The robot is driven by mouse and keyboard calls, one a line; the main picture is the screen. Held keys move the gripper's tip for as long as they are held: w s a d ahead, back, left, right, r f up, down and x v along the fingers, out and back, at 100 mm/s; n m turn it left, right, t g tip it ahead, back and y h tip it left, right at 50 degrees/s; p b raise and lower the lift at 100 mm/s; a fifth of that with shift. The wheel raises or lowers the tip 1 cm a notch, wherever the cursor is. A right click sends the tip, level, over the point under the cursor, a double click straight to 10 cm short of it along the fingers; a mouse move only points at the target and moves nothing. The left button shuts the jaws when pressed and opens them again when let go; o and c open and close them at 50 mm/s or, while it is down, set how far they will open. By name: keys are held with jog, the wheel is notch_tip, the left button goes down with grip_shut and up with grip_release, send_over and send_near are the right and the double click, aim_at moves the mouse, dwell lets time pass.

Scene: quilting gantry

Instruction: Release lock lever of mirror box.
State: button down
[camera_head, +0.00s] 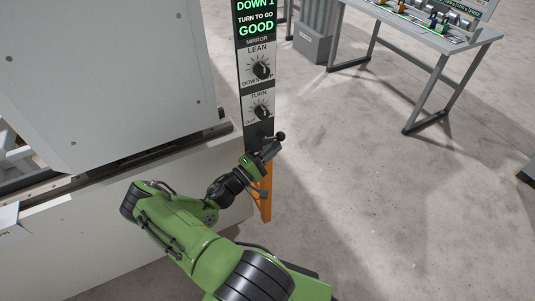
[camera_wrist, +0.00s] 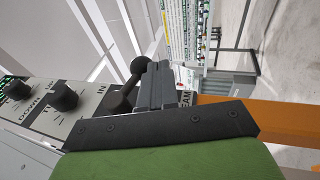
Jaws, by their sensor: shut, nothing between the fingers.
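The mirror box panel (camera_head: 246,80) is a tall dark strip with a LEAN knob (camera_head: 261,70) above a TURN knob (camera_head: 261,112). Its green display reads "DOWN 1", "TURN TO GO", "GOOD". The black lock lever has a ball end (camera_head: 281,135) that shows just past my gripper (camera_head: 268,150) at the panel's lower end. In the wrist view the lever (camera_wrist: 122,102) slants up to its ball, close beside my gripper's shut fingers (camera_wrist: 155,85). The fingers are empty; I cannot tell whether they touch the lever. My gripper hides part of the lever's base and lettering.
An orange post (camera_head: 264,200) stands below the panel. A large grey machine housing (camera_head: 110,80) and its rail fill the left. A workbench (camera_head: 440,42) with small items stands at the back right, beside a grey bin (camera_head: 312,45). The floor right of the panel is clear.

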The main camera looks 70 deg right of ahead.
jog(key=shift+s+d+r, duration=0.3)
dwell(0.4)
